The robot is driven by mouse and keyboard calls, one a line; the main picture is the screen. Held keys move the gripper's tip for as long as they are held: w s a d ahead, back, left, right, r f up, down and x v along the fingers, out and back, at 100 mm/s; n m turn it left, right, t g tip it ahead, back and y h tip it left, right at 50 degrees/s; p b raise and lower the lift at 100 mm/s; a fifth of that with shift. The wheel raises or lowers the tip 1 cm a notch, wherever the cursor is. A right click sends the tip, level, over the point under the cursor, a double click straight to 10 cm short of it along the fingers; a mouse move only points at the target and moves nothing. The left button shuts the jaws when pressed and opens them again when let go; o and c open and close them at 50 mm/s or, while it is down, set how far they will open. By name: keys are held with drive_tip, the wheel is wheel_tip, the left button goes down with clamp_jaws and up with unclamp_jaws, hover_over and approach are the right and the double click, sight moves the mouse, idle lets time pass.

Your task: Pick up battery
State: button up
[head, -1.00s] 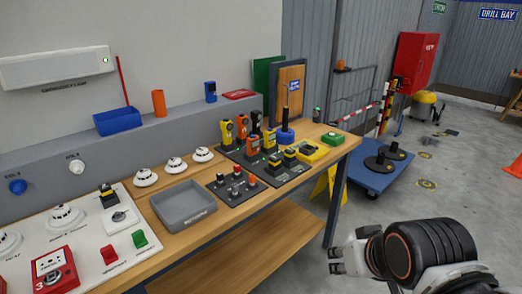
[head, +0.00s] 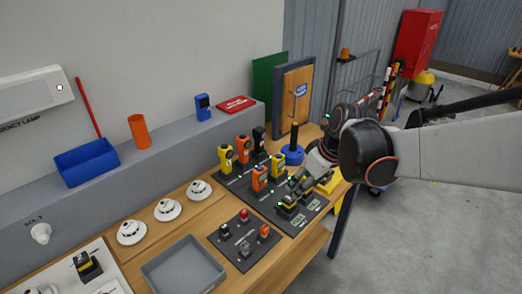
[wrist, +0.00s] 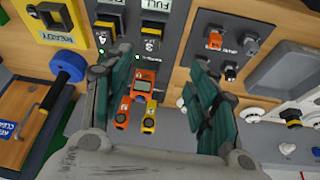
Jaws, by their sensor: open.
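Two black-and-yellow batteries sit upright in the front row of a dark charging panel (head: 258,198), by small green lights. The nearer-left battery (head: 288,203) shows in the head view; the other is partly hidden by my gripper. In the wrist view the batteries stand near the top, one (wrist: 153,38) beside the other (wrist: 110,22), with "FULL" labels above. My gripper (wrist: 162,68) is open, its teal-padded fingers spread. In the head view my gripper (head: 308,174) hangs over the back right of the panel, close to the batteries. Nothing is held.
Yellow, orange and black handheld units (head: 243,150) stand behind the batteries. A small dark panel with switches (head: 246,238) and an empty grey tray (head: 183,268) lie at front left.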

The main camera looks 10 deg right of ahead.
sight(289, 198)
drive_tip(key=shift+n+g, duration=0.3)
drive_tip(key=shift+n, duration=0.3)
drive_tip(key=b+x, duration=0.1)
drive_tip(key=x, duration=0.4)
drive_tip(key=w+b+x, duration=0.1)
drive_tip(key=b+x, duration=0.1)
drive_tip(key=x, duration=0.3)
drive_tip(key=w+d+b+x, duration=0.1)
drive_tip(key=x, duration=0.4)
drive_tip(key=shift+w+r, duration=0.2)
drive_tip(key=shift+w, duration=0.05)
clamp_jaws()
